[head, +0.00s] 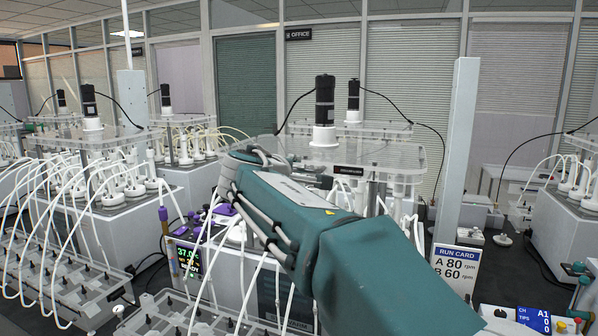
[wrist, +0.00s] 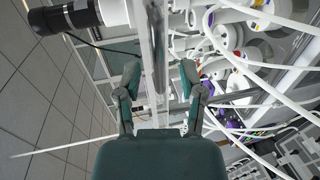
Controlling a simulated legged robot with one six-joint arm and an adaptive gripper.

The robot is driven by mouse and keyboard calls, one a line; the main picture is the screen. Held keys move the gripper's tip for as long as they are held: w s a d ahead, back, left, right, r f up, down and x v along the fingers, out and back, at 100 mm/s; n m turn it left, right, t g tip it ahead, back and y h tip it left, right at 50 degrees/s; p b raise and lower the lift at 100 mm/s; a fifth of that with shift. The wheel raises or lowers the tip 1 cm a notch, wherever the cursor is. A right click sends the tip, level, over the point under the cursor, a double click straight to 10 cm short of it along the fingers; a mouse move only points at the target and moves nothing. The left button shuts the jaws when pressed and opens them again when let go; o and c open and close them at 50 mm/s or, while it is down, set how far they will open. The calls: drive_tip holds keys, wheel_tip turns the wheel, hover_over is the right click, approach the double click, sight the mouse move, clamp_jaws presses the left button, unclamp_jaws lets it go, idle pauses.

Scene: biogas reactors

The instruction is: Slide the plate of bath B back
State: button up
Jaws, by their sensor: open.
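A clear plate (head: 395,155) lies on top of the bath in front of me, with a black stirrer motor (head: 325,100) on a white base standing on it. I see no letter on this bath that marks it as B. In the wrist view the plate (wrist: 156,40) shows edge-on as an upright strip, with the motor (wrist: 75,17) at upper left. My gripper (wrist: 160,80) is open, one finger on each side of the plate's edge. Gaps show between fingers and plate; I cannot tell whether either touches. In the head view my arm hides the gripper and part of the plate.
White tubes and bottles crowd below the plate. A display (head: 189,262) reads 37.0. A grey post (head: 457,150) stands right of the bath, with a run card (head: 456,264) reading A 80 rpm, B 60 rpm. Another bath with a motor (head: 90,105) stands left.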

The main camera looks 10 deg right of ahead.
drive_tip(key=shift+a+x, duration=0.2)
drive_tip(key=shift+x, duration=1.1)
drive_tip(key=shift+w, duration=0.15)
drive_tip(key=shift+d, duration=0.1)
clamp_jaws()
drive_tip(key=shift+d, duration=0.1)
drive_tip(key=x, duration=0.4)
drive_tip(key=r+x, duration=0.1)
drive_tip(key=x, duration=0.3)
drive_tip(key=r+x, duration=0.1)
drive_tip(key=x, duration=0.3)
drive_tip(key=shift+w+d, duration=0.15)
drive_tip(key=shift+d, duration=0.05)
drive_tip(key=shift+w+d, duration=0.15)
drive_tip(key=shift+w, duration=0.4)
